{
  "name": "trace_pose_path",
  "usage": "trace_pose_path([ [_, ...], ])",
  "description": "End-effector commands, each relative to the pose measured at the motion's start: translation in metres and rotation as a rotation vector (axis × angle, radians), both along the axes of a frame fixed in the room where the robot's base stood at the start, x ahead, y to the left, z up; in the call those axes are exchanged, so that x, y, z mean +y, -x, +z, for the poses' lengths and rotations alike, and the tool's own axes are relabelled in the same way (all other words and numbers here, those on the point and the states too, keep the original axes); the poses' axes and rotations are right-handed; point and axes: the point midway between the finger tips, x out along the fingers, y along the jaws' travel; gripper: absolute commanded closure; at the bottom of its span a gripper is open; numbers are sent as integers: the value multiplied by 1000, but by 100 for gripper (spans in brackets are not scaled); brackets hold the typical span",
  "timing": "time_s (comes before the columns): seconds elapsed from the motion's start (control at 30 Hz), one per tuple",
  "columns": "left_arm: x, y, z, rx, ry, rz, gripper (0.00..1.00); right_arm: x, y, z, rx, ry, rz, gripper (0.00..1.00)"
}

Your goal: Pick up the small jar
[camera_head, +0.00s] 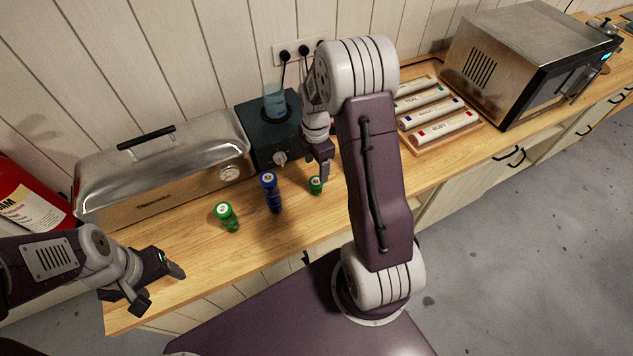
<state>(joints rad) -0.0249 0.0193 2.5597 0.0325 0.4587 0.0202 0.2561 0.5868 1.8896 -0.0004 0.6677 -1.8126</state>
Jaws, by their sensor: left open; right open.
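Three jars stand upright on the wooden counter (262,240). A small green jar (316,186) with a pale lid label is the rightmost and looks the smallest. A taller blue jar (273,197) stands to its left. Another green jar (228,217) is further left. My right gripper (321,172) is open and points down at the small green jar, partly covering the view just behind it; I cannot tell whether they touch. My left gripper (160,287) is open and empty over the counter's front left part, apart from the jars.
A metal steamer box (165,170) and a dark heater with a glass beaker (274,100) stand behind the jars. A wooden tray of labelled rolls (440,130) and a metal oven (525,60) are to the right. A red canister (30,195) is far left.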

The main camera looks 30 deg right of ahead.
Motion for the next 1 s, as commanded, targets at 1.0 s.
trace_pose_path([
  [1.0,0,0,25,0,0,0,34,4,2,-91,-2,0,1,42],
])
